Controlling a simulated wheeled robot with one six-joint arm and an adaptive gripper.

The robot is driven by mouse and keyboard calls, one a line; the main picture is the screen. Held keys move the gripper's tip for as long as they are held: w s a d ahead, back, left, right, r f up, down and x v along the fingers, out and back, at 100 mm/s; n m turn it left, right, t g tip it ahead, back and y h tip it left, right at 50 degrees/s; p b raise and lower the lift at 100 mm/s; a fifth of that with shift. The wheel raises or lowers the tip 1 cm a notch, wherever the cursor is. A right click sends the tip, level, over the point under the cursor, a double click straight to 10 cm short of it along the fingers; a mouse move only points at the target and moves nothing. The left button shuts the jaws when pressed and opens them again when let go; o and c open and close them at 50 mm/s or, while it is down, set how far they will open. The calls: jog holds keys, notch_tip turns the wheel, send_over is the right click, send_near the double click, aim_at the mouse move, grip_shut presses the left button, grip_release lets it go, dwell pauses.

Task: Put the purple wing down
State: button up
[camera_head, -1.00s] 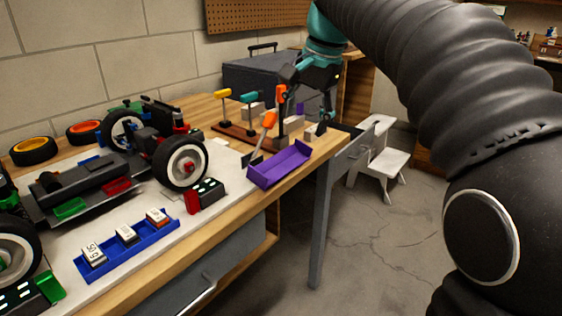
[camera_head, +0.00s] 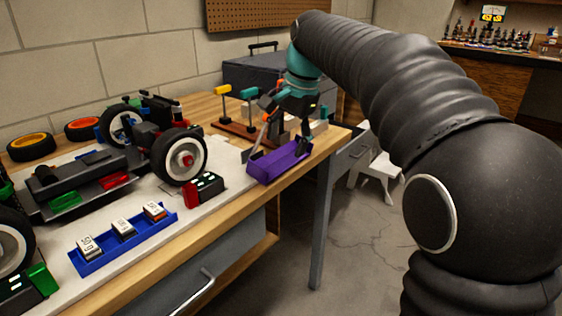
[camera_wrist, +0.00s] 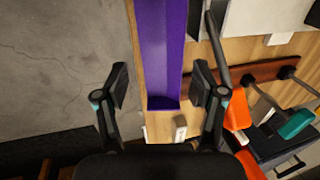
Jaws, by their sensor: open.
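The purple wing (camera_head: 279,167) is a long, shallow trough-shaped piece lying on the wooden workbench near its front edge. My gripper (camera_head: 282,146) is above the wing, with its fingers spread toward either side. In the wrist view the wing (camera_wrist: 162,50) runs up from between the fingers to the top edge of the picture. The open gripper (camera_wrist: 160,84) has a finger on each side of it, with gaps showing. The fingers do not close on it. Whether a finger touches the wing cannot be told.
A tool rack (camera_head: 234,130) with coloured handles stands just behind the wing. The racecar (camera_head: 110,170) is on a white mat to the left. A blue tray (camera_head: 105,252) with labelled blocks lies in front of it. The bench edge is close beside the wing.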

aim_at(281, 159)
jog(key=b+x, duration=0.1)
jog(key=x, duration=0.4)
jog(key=shift+w, duration=0.15)
jog(key=shift+r, duration=0.1)
jog(key=c, duration=0.9)
jog(key=shift+r, duration=0.1)
